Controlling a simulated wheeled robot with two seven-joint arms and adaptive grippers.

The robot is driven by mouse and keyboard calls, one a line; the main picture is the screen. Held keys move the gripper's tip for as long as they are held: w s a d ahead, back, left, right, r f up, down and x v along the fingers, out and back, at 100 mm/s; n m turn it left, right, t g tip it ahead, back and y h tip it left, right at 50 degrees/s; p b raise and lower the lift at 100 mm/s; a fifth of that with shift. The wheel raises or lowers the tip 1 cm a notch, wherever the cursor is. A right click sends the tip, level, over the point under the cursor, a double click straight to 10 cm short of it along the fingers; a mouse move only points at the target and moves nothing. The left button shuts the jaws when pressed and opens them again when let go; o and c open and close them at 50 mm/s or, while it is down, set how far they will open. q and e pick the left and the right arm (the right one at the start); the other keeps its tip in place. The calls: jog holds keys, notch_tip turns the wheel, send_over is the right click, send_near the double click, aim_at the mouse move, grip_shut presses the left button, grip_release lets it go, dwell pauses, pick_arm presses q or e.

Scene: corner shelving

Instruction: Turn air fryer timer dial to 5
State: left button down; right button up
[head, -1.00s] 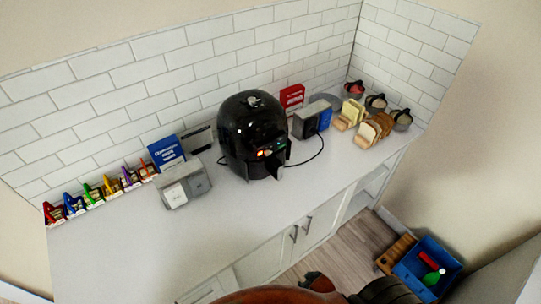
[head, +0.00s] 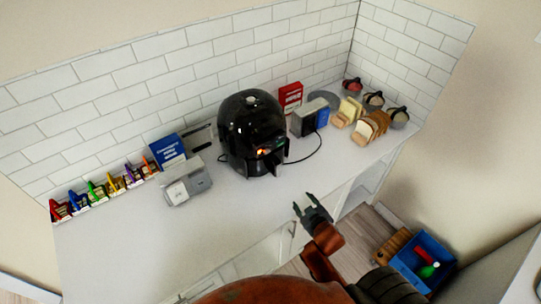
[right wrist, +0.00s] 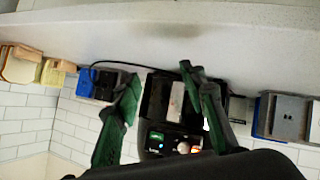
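The black air fryer (head: 253,130) stands upright on the counter against the tiled wall. Its front panel has small lit spots, and the handle sticks out below. In the right wrist view the air fryer (right wrist: 155,108) appears upside down between my fingers, with a lit control panel (right wrist: 165,143) and a pale round dial-like spot (right wrist: 183,147); its number cannot be read. My right gripper (head: 312,207) is open and empty, in front of the counter's edge, apart from the air fryer. My left gripper is not in view.
A grey double-lidded appliance (head: 187,187) stands left of the air fryer. A toaster (head: 311,118), bread slices (head: 370,127) and jars (head: 399,117) stand right. A black cable runs on the counter. A blue crate (head: 424,262) is on the floor. The front counter is clear.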

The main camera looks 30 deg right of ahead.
jog(key=w+r+n+t, duration=0.2)
jog(key=w+r+t, duration=0.1)
jog(key=w+r, duration=0.25)
jog(key=n+t+y, duration=0.3)
jog(key=n+t, duration=0.1)
send_near(268, 153)
jog(key=shift+y, duration=0.3)
jog(key=w+p, duration=0.1)
jog(key=w, duration=0.7)
jog(key=shift+d+r, duration=0.1)
jog(key=shift+d, duration=0.05)
grip_shut()
